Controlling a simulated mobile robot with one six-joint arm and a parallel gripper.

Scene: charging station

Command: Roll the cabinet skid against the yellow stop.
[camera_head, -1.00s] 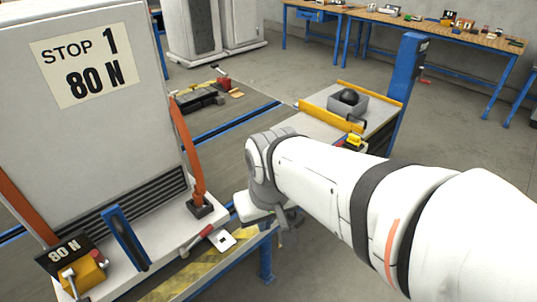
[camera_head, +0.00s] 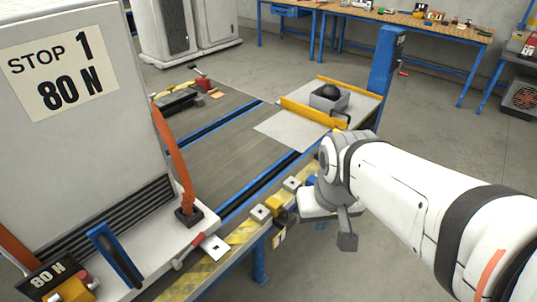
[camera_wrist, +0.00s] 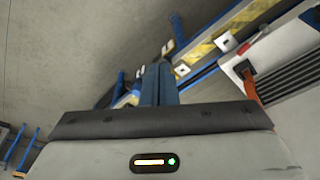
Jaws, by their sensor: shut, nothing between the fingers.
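The cabinet skid is a white cabinet (camera_head: 60,130) marked "STOP 1 80 N", strapped in orange on a pale base (camera_head: 165,245) at the left of the head view. A blue handle (camera_head: 115,255) stands on the base. A yellow bar (camera_head: 315,112) lies across the line farther back, clearly apart from the skid. A small yellow block (camera_head: 274,204) sits on the near rail; I cannot tell which is the stop. My gripper (camera_head: 347,240) is right of the skid, beyond the rail, shut and empty. Its blue-grey fingers (camera_wrist: 158,85) show together in the wrist view.
A striped rail (camera_head: 230,240) with several small blocks runs along the near side. A pale plate (camera_head: 290,130) lies before the yellow bar. A grey box with a black dome (camera_head: 329,97) stands behind it. A blue post (camera_head: 390,75) rises at the right.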

